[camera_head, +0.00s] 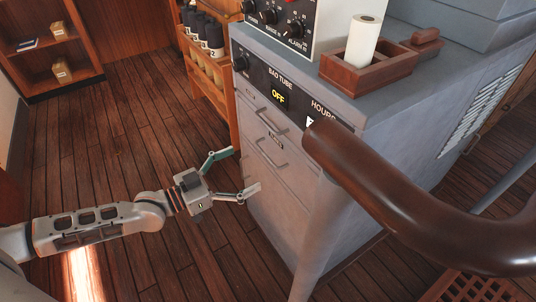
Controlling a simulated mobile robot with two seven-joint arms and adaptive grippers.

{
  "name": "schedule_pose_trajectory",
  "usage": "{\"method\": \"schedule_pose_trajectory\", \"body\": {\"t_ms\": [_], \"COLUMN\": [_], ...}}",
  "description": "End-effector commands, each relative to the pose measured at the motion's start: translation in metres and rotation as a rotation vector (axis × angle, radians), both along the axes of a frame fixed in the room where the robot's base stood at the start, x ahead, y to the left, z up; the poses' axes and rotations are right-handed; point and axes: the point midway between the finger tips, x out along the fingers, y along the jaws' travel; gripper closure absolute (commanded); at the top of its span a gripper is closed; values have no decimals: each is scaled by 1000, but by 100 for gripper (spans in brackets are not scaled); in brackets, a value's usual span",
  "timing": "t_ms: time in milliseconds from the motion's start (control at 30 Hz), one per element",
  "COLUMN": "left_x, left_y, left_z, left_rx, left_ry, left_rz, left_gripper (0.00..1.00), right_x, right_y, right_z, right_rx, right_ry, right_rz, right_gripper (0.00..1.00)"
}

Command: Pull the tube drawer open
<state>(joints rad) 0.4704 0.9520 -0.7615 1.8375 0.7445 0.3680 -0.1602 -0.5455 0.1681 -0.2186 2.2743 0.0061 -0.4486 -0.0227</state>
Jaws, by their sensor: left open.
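A grey cabinet (400,85) stands at the centre right, with a black panel reading "BAD TUBE", "OFF" and "HOURS". Below the panel its front has drawers with bar handles: an upper handle (266,122) and a lower handle (271,154). I cannot tell which is the tube drawer; the drawer fronts look flush. My left gripper (237,173) comes in from the left, open and empty. In the picture its fingertips are left of the lower handle and below it, apart from both handles. My right gripper is not in view.
A thick brown rail (420,215) on a grey post (322,235) crosses in front of the cabinet's right part. A wooden rack (212,85) with dark bottles stands behind, left of the cabinet. A wooden box with a white roll (364,42) sits on top. The plank floor (130,130) at left is clear.

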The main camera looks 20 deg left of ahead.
Motion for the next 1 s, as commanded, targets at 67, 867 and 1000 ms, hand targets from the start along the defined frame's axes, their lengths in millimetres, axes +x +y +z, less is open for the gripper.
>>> {"method": "schedule_pose_trajectory", "body": {"t_ms": [67,867,1000], "left_x": [4,63,63], "left_y": [0,-47,-47], "left_z": [0,2,2], "left_rx": [-1,-1,-1], "left_ry": [-2,-3,-3], "left_rz": [1,0,0], "left_gripper": [5,5,10], "right_x": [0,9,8], "right_y": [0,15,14], "right_z": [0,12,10], "right_rx": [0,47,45], "right_ry": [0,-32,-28], "right_rz": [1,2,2], "right_gripper": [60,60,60]}}
